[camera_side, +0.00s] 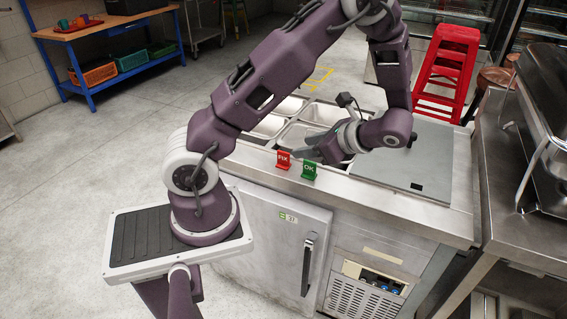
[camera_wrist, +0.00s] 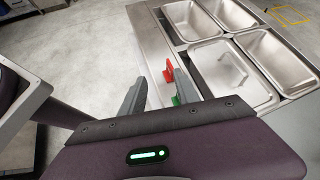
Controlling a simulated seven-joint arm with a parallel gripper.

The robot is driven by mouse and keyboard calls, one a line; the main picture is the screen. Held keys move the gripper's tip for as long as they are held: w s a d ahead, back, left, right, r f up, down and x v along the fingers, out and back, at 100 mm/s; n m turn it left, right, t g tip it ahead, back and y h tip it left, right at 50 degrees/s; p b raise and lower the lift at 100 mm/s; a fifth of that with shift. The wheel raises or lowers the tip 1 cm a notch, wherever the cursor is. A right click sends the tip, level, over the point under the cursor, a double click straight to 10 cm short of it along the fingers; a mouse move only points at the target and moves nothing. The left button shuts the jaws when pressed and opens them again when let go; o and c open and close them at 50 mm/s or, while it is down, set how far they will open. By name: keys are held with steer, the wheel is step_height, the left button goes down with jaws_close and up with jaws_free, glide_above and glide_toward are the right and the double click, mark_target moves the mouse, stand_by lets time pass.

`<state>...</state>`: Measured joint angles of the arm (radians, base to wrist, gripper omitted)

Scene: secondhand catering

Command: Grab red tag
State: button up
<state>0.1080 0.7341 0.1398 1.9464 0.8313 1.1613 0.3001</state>
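The red tag (camera_side: 284,160), lettered "FIX", stands upright on the front steel ledge of the counter. In the wrist view the red tag (camera_wrist: 169,71) is beyond my fingertips, nearer the right finger. My gripper (camera_side: 303,154) is above the counter, just behind the tags in the side view. In the wrist view my gripper (camera_wrist: 160,84) has its two fingers spread apart with nothing held between them. A green tag (camera_side: 309,171), lettered "OK", stands just right of the red one. The green tag (camera_wrist: 176,101) is mostly hidden by the right finger in the wrist view.
Several steel pans (camera_side: 269,126) sit sunk in the counter behind the tags. A flat grey lid (camera_side: 418,160) covers the right part. A cabinet door (camera_side: 262,235) with a dark handle is below. Red steps (camera_side: 447,72) and a steel machine (camera_side: 550,110) stand at right.

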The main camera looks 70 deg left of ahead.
mark_target(286, 153)
steer(key=a+f+m+y, duration=0.1)
steer(key=f, duration=0.1)
steer(key=w+a+f+m+y, duration=0.1)
steer(key=a+f+m, duration=0.1)
steer(key=shift+a+f+y, duration=0.2)
steer(key=shift+a+y, duration=0.05)
steer(key=shift+y, duration=0.15)
steer(key=x, duration=0.4)
steer(key=f+x, duration=0.1)
steer(key=x, duration=0.1)
steer(key=shift+s+f, duration=0.15)
steer(key=shift+s, duration=0.2)
jaws_close()
